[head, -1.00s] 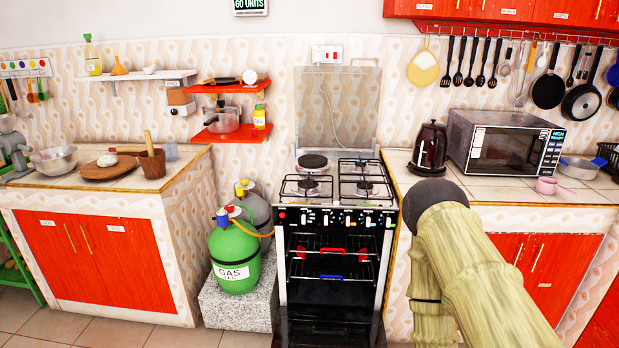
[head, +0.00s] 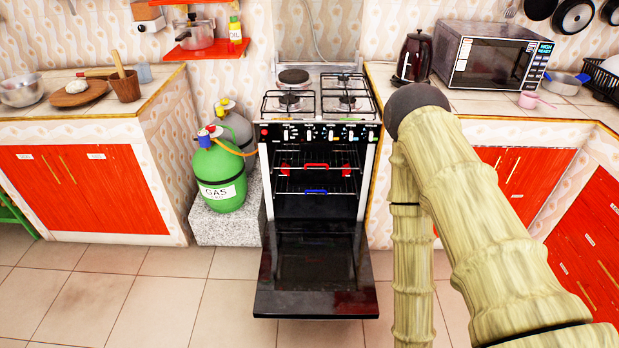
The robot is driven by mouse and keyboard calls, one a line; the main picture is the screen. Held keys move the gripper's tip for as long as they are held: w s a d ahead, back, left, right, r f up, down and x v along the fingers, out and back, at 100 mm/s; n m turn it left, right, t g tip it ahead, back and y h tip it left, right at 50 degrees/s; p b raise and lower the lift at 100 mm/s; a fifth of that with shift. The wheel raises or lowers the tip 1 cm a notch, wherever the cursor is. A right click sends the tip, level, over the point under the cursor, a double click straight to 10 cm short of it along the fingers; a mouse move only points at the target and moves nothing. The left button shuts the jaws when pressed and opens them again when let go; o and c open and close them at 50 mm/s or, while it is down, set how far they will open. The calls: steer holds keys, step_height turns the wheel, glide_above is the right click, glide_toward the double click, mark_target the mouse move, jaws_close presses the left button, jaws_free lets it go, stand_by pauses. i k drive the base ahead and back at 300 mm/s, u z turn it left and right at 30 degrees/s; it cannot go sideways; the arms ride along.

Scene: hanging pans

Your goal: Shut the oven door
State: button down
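The stove (head: 318,132) stands between two counters, with gas burners on top and a row of knobs on its front. Its oven cavity (head: 318,208) is open and shows racks with red and blue handles. The black oven door (head: 316,270) is folded down and lies out low in front of the stove, above the floor. My arm shows at the right, in front of the right counter, with its lower part running down out of the picture. My gripper is not in view.
A green gas cylinder (head: 219,178) and a grey one (head: 236,128) stand on a stone block (head: 226,222) left of the stove. The tiled floor (head: 140,290) in front of the left cabinets is clear. A kettle (head: 413,57) and microwave (head: 492,56) stand on the right counter.

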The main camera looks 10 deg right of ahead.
mark_target(319, 271)
steer(key=k, duration=1)
steer(key=u, duration=0.35)
steer(key=i, duration=0.55)
